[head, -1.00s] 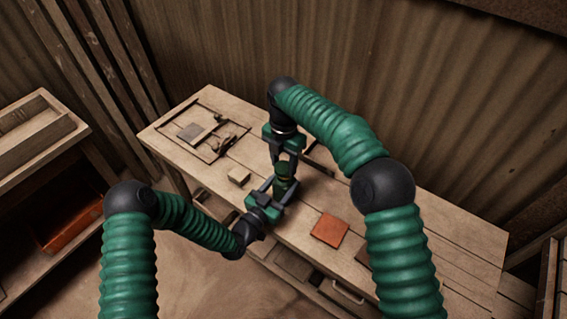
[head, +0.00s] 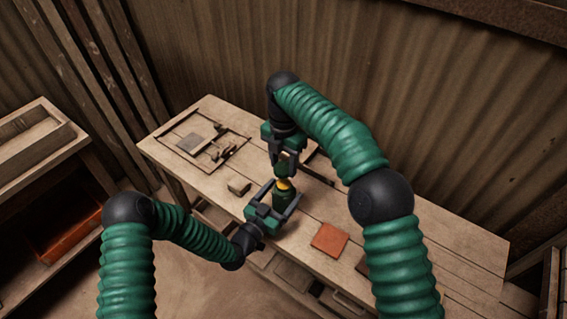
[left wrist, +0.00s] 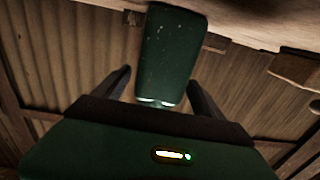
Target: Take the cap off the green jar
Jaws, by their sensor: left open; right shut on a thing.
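The green jar (head: 283,194) stands on the workbench in the head view, with a yellow band (head: 284,184) showing at its top. My left gripper (head: 282,193) is open, its fingers on both sides of the jar. In the left wrist view a dark green body (left wrist: 167,50), seemingly the jar, shows between the spread fingers. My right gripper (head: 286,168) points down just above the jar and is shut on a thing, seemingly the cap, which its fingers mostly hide. I cannot tell whether cap and jar still touch.
An orange-red tile (head: 329,239) lies on the bench (head: 400,250) to the right of the jar. A small tan block (head: 239,187) lies to its left. A framed tray with several parts (head: 203,143) is at the far left end. Bare bench lies farther right.

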